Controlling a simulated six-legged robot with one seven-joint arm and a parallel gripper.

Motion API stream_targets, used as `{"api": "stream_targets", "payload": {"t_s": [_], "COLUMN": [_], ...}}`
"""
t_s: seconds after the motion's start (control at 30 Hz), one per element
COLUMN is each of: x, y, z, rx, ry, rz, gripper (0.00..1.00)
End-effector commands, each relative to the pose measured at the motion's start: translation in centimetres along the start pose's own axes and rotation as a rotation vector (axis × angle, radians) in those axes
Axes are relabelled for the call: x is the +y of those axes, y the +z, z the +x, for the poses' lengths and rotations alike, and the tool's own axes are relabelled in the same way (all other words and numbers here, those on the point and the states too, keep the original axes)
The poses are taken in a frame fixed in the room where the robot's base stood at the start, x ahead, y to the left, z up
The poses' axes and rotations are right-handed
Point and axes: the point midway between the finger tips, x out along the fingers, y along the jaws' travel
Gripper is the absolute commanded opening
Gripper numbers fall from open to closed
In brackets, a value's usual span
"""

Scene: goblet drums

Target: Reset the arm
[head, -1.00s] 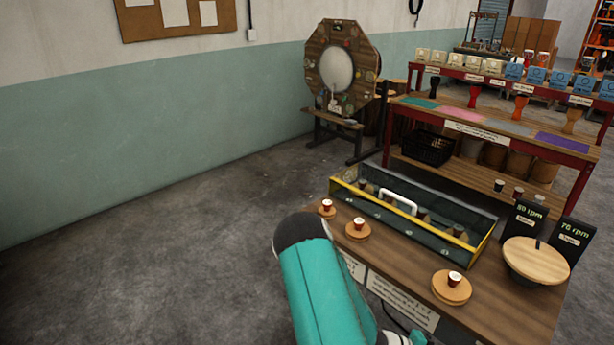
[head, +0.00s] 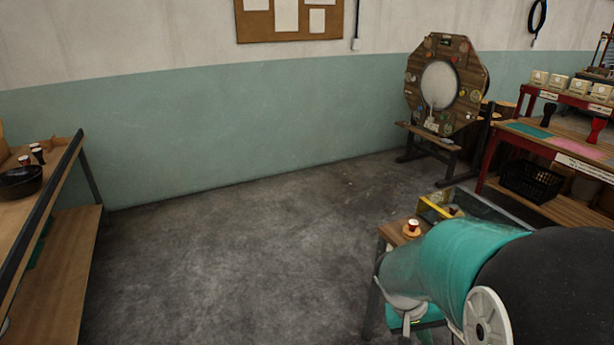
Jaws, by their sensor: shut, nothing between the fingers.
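My teal and black arm (head: 460,255) fills the lower right of the head view, with a round white joint cover (head: 487,318) on it. A small grey part of my arm shows below the teal link. My gripper's fingers cannot be made out in this view. The arm hides most of the workbench (head: 392,232) behind it. A small red and white cup-like piece (head: 413,226) stands on a round wooden disc at the bench's visible corner, beside the end of a yellow-edged tray (head: 432,207).
Open concrete floor (head: 240,260) lies in the middle. A wooden shelf table (head: 62,215) with a dark bowl (head: 20,182) stands at left. An octagonal wooden board (head: 413,92) on a stand is at back right. A red-framed table (head: 487,180) with a black crate (head: 531,182) is at right.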

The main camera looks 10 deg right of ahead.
Motion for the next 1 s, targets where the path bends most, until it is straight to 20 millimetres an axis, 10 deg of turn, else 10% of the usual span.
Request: {"api": "stream_targets", "payload": {"t_s": [0.6, 1.0], "x": [-5.8, -6.6], "y": [7.5, 9.8], "z": [-19.1, -22.0], "rx": [0.438, 0.532], "ry": [-0.451, -0.522], "rz": [-0.178, -0.233], "gripper": [0.0, 0.0]}}
